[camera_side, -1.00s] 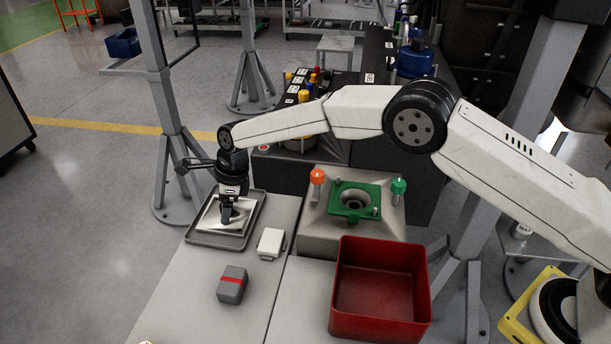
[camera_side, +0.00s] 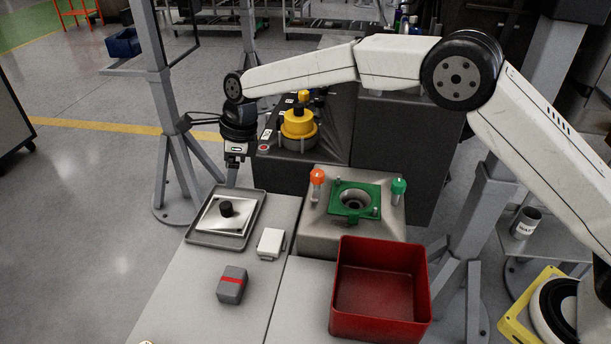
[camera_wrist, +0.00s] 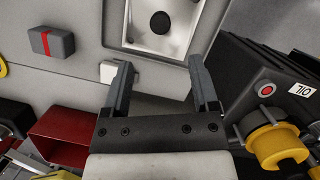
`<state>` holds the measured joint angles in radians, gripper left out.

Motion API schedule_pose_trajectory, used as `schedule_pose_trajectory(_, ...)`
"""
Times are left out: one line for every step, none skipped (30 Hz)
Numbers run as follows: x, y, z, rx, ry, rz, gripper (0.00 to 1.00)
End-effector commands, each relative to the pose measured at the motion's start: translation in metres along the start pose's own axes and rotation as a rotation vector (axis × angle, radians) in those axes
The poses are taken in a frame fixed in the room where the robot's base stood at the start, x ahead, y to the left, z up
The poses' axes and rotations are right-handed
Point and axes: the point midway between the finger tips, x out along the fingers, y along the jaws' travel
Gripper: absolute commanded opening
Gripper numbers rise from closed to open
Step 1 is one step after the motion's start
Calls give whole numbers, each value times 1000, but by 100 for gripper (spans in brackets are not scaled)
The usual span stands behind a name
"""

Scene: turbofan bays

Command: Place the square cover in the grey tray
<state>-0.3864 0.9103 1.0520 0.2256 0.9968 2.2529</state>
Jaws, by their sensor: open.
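The square cover (camera_side: 213,216) is a shiny metal plate with a black round knob on top. It lies flat inside the grey tray (camera_side: 203,241) at the back left of the bench, and it also shows in the wrist view (camera_wrist: 180,38). The tray's rim shows around it in the wrist view (camera_wrist: 115,25). My gripper (camera_side: 233,172) is open and empty, raised above and behind the tray, apart from the cover. In the wrist view its two fingers (camera_wrist: 163,82) are spread with nothing between them.
A white box (camera_side: 271,242) and a grey box with a red band (camera_side: 232,285) stand on the bench. A red bin (camera_side: 381,290) is at the front right. A green-plated fixture (camera_side: 354,201) with orange and green knobs stands behind it. A yellow-capped container (camera_side: 298,128) stands near my gripper.

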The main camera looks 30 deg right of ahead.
Motion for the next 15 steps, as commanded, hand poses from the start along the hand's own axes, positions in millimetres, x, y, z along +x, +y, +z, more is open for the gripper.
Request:
schedule_pose_trajectory(-7, 0, 0, 1, -1, -1, 76)
schedule_pose_trajectory(-10, 0, 0, 1, -1, -1, 76)
schedule_pose_trajectory(-13, 0, 0, 1, 0, 0, 76)
schedule_pose_trajectory(-15, 0, 0, 1, 0, 0, 76)
schedule_pose_trajectory(-17, 0, 0, 1, 1, 0, 76)
schedule_pose_trajectory(-18, 0, 0, 1, 1, 0, 76)
schedule_pose_trajectory(-20, 0, 0, 1, 1, 0, 76)
schedule_pose_trajectory(-21, 0, 0, 1, 0, 0, 76)
schedule_pose_trajectory(-21, 0, 0, 1, 0, 0, 76)
schedule_pose_trajectory(-22, 0, 0, 1, 0, 0, 76)
schedule_pose_trajectory(-22, 0, 0, 1, 0, 0, 76)
schedule_pose_trajectory(-22, 0, 0, 1, 0, 0, 76)
schedule_pose_trajectory(-22, 0, 0, 1, 0, 0, 76)
schedule_pose_trajectory(-22, 0, 0, 1, 0, 0, 76)
schedule_pose_trajectory(-22, 0, 0, 1, 0, 0, 76)
